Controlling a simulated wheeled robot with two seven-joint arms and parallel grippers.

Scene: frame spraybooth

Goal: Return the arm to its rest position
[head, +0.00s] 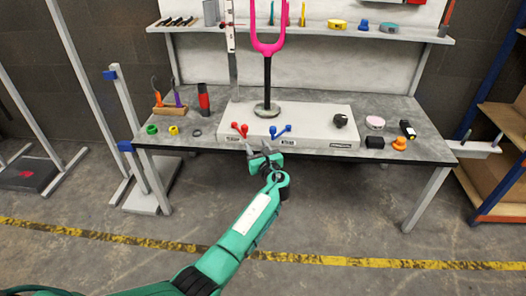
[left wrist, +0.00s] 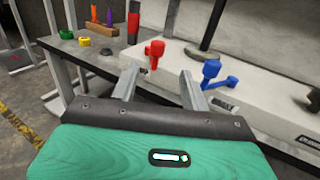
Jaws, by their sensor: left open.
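My green left arm reaches in from the bottom of the head view. Its gripper (head: 264,160) is at the front edge of the workbench (head: 190,143). In the left wrist view the two fingers (left wrist: 160,88) stand apart with nothing held between them. A red lever-like part (head: 240,129) and a blue one (head: 280,131) sit on the white box (head: 315,118) just beyond the fingers. In the left wrist view the red part (left wrist: 154,54) shows between the fingertips and the blue part (left wrist: 212,74) by the right finger; contact cannot be told. My right gripper is not in view.
A pink fork-shaped frame (head: 268,45) stands on a black post on the white box. A grey rack (head: 150,165) stands left. The floor before the bench is clear.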

